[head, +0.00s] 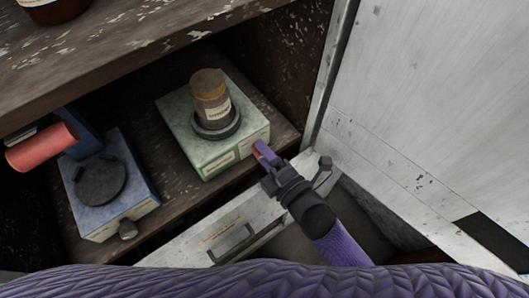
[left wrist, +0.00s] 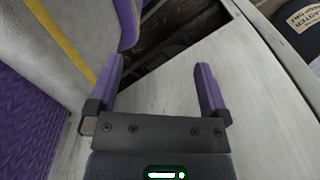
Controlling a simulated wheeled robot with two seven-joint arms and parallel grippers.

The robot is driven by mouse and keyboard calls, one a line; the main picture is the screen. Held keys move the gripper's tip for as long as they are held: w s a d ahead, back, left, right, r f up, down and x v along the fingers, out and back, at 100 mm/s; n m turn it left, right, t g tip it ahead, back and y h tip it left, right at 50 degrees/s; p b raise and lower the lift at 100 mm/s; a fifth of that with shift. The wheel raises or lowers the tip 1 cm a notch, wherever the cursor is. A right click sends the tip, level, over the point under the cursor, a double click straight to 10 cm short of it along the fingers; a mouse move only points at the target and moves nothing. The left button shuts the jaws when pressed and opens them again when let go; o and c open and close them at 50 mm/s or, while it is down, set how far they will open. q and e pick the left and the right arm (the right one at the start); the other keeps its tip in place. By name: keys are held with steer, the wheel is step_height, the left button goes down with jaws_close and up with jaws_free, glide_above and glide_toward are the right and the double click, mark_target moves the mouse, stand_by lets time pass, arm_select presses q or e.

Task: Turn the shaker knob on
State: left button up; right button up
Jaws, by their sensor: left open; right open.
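The shaker (head: 190,130) is a pale green box on the dark wooden shelf, with a brown-capped bottle (head: 210,95) upright in a dark round holder on top. Its knob cannot be made out; my right gripper (head: 262,152) covers part of the box's front right corner. That gripper is open, its purple fingertips close to the front face; I cannot tell whether they touch it. My left gripper (left wrist: 160,68) is open and empty in the left wrist view, over a pale worn panel, and out of the head view.
A blue-grey device (head: 135,207) with a dark round plate and a front knob (head: 127,230) stands left of the shaker. A pale drawer (head: 205,236) sits below the shelf. A white panel (head: 430,90) bounds the right.

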jaws_close()
